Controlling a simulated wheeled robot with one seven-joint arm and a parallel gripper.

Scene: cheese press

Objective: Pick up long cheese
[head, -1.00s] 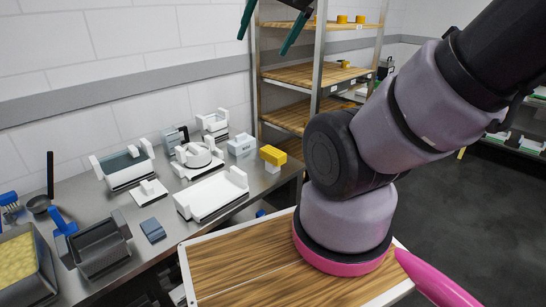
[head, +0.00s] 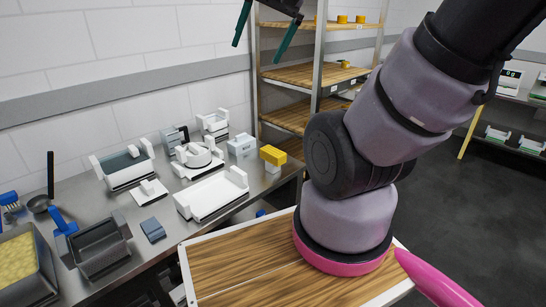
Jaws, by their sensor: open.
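A long yellow block (head: 273,155), which looks like the long cheese, lies on top of a small white block at the right end of the steel table. My gripper (head: 257,53) hangs at the top edge of the head view, with its two dark green fingers spread apart and nothing between them. It appears above the yellow block in the picture and apart from it; its exact depth is hard to tell. The upper part of my gripper is cut off by the frame.
The steel table (head: 177,238) holds white trays (head: 212,195), a grey-blue block (head: 153,230) and a dark bin (head: 100,248). A wooden shelf rack (head: 300,76) with small yellow pieces (head: 342,19) stands behind. Grey floor (head: 460,215) is clear at right.

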